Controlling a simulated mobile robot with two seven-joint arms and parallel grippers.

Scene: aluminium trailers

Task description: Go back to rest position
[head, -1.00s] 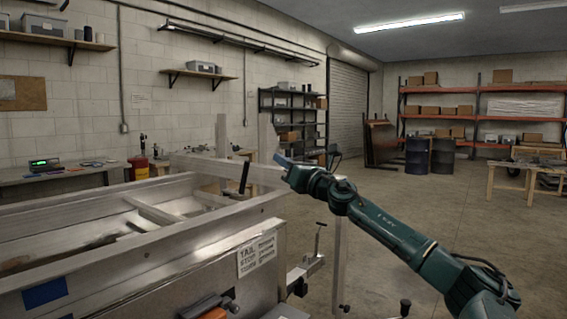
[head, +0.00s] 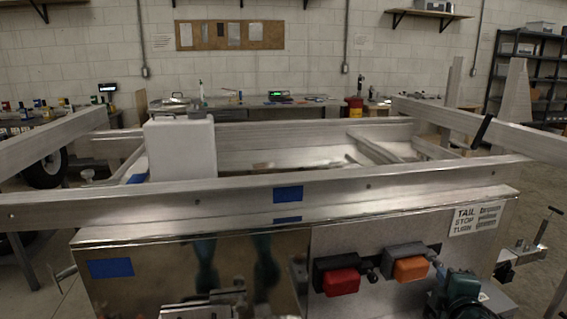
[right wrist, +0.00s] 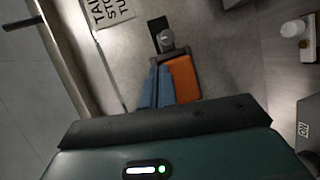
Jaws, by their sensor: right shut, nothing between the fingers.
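My right gripper shows at the lower right of the head view (head: 458,288), in front of the trailer's end panel. In the right wrist view its blue fingers (right wrist: 157,86) are together with nothing between them. They appear beside the orange-fronted grey box (right wrist: 183,78); I cannot tell whether they touch it. That orange box also shows in the head view (head: 410,268), up and left of the gripper. My left gripper is not in view.
The aluminium trailer frame (head: 240,197) spans the view. A red-fronted box (head: 341,281) and a label plate (head: 475,219) are on its end panel. A white box (head: 181,146) stands at the frame. A jack handle (head: 540,232) is at the right. Open floor lies farther right.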

